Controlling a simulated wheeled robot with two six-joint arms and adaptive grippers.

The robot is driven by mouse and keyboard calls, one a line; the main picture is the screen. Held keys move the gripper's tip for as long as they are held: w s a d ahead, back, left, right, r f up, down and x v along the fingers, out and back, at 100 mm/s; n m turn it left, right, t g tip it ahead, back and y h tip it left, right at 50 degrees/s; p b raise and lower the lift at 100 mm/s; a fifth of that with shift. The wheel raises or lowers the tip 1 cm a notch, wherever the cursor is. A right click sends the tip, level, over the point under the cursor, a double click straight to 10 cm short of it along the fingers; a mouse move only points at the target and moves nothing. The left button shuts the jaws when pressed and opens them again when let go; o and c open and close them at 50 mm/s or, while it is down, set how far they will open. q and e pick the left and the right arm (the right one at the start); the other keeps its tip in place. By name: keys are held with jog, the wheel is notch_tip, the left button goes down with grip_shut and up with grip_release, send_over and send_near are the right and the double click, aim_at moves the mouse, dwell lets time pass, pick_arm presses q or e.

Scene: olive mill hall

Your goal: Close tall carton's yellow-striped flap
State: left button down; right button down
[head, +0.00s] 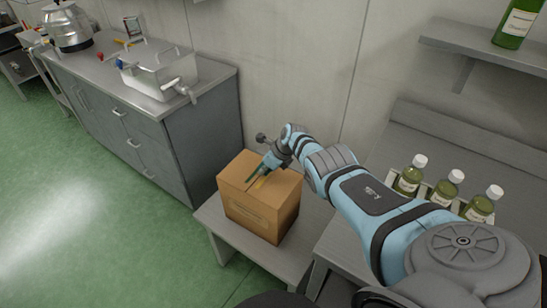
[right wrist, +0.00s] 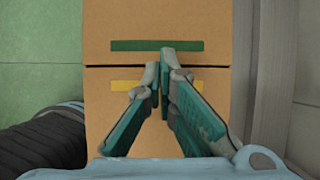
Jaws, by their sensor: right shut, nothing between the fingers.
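The tall carton (head: 258,215) is a brown cardboard box standing on a low grey bench. Its top shows in the right wrist view, with a green-striped flap (right wrist: 200,25) and a yellow-striped flap (right wrist: 105,110) meeting at a thin dark seam. Both flaps look flat. The yellow stripe (right wrist: 126,86) is partly hidden behind my fingers. My right gripper (right wrist: 162,66) is shut and empty, pointing down over the yellow-striped flap with its tips near the seam. I cannot tell whether they touch the cardboard. My left gripper is out of view.
The low bench (head: 219,220) has little bare room around the carton. A grey cabinet (head: 150,110) with a metal basin (head: 160,72) stands at left. Several green bottles (head: 411,178) stand on the counter at right, close to my right arm. A wall is behind.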

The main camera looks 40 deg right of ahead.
jog(key=shift+s+d+r+p, duration=0.2)
jog(key=shift+s+p, duration=0.2)
jog(key=shift+p, duration=0.05)
